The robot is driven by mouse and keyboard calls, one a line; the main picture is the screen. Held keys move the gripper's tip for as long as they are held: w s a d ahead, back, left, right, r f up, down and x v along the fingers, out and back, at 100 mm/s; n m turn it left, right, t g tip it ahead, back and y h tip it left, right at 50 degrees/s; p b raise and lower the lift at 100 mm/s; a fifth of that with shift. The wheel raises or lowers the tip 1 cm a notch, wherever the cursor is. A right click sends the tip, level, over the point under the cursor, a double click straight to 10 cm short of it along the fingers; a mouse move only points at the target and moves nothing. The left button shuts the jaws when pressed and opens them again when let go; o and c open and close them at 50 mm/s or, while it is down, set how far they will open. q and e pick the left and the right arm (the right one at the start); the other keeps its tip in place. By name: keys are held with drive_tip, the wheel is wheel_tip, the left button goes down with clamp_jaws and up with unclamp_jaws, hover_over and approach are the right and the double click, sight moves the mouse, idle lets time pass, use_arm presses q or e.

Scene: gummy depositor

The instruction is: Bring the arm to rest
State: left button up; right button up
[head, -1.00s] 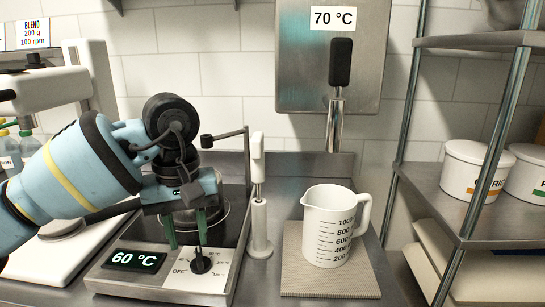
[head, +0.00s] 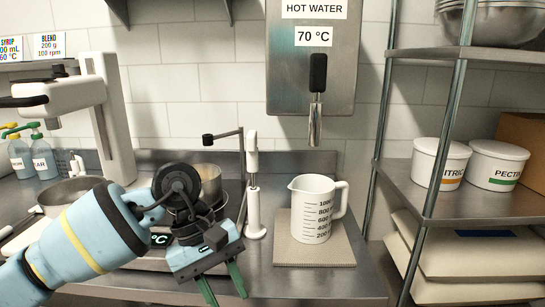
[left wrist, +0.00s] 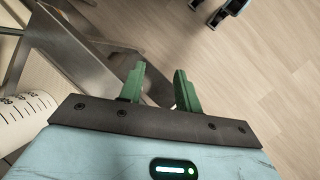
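My left arm comes in from the left in the head view. Its gripper (head: 223,285) points down in front of the counter's front edge, with its two green fingers apart and nothing between them. In the left wrist view the fingers (left wrist: 160,88) are also apart and empty, above the wooden floor. My right gripper does not show clearly as such; part of a dark device at the top of the left wrist view cannot be made out.
A white measuring jug (head: 316,208) stands on a beige mat (head: 335,250) right of the gripper. The hot plate with a pot (head: 210,178) is behind my left wrist. A white-handled stand (head: 254,195) is close by. A steel shelf (head: 440,205) with tubs is at right.

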use_arm(q)
drive_tip(key=s+d+n+g+h+p, duration=0.3)
drive_tip(key=s+d+n+g+h, duration=0.1)
drive_tip(key=s+d+n+h, duration=0.75)
drive_tip(key=w+a+f+m+t+y+p, duration=0.1)
drive_tip(key=a+f+m+t+y+p, duration=0.15)
drive_tip(key=a+f+m+t, duration=0.8)
drive_tip(key=w+a+f+m+t+y+p, duration=0.1)
drive_tip(key=a+f+m+t+y, duration=0.15)
drive_tip(key=m+t, duration=1.55)
drive_tip(key=s+a+f+n+g+y, duration=0.4)
drive_tip(key=s+a+f+n+g, duration=0.1)
drive_tip(key=s+f, duration=0.4)
drive_tip(key=s+a+f+n+g+y+p, duration=0.1)
drive_tip(key=s+a+f+n+g+y, duration=0.3)
drive_tip(key=s, duration=1)
wheel_tip(320, 180, down, 5)
drive_tip(key=a+g, duration=0.2)
drive_tip(key=g, duration=0.2)
drive_tip(key=shift+n+y+p, duration=0.3)
drive_tip(key=shift+n+y, duration=0.05)
drive_tip(key=shift+n, duration=0.05)
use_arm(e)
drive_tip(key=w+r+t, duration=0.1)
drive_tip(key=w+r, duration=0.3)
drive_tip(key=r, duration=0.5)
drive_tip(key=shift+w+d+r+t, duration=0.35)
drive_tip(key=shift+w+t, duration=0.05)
